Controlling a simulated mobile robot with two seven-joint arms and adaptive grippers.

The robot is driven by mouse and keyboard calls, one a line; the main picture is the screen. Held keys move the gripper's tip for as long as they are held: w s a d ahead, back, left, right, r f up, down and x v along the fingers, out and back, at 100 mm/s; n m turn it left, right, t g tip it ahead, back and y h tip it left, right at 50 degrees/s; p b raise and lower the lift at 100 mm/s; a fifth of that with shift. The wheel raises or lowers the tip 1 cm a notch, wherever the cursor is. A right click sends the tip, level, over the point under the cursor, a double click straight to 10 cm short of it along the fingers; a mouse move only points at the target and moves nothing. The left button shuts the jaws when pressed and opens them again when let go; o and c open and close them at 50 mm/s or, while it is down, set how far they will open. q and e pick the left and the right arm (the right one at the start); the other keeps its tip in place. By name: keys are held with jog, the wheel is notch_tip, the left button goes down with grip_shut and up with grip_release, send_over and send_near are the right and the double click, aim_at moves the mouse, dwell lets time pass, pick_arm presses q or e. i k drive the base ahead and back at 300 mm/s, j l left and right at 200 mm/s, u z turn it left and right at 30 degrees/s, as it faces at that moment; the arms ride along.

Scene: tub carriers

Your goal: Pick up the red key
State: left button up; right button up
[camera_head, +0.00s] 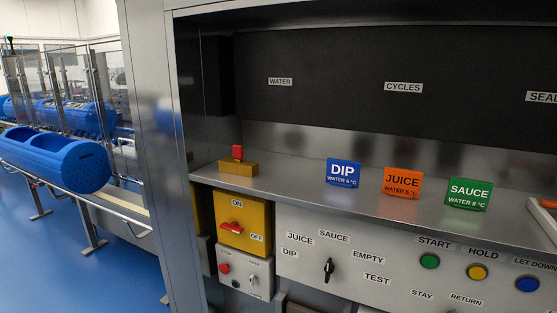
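A small red key (237,152) stands upright on a yellow-brown block (238,168) on the left part of the steel shelf. Only its red upper part shows; whether its lower part sits in the block cannot be told. A red handle (231,226) also shows on the yellow ON/OFF box (245,213) below the shelf. Neither of my grippers is in view.
Blue DIP (342,173), orange JUICE (402,183) and green SAUCE (468,192) signs stand along the shelf (290,178). A steel post (160,130) rises left of the key. Below are a panel with a black selector (328,269) and buttons. Blue tubs (60,160) are at left.

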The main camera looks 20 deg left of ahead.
aim_at(238, 151)
jog(key=j+z, duration=0.2)
jog(key=j, duration=0.55)
jog(key=k+j+z, duration=0.2)
jog(key=j, duration=0.5)
jog(key=i, duration=0.1)
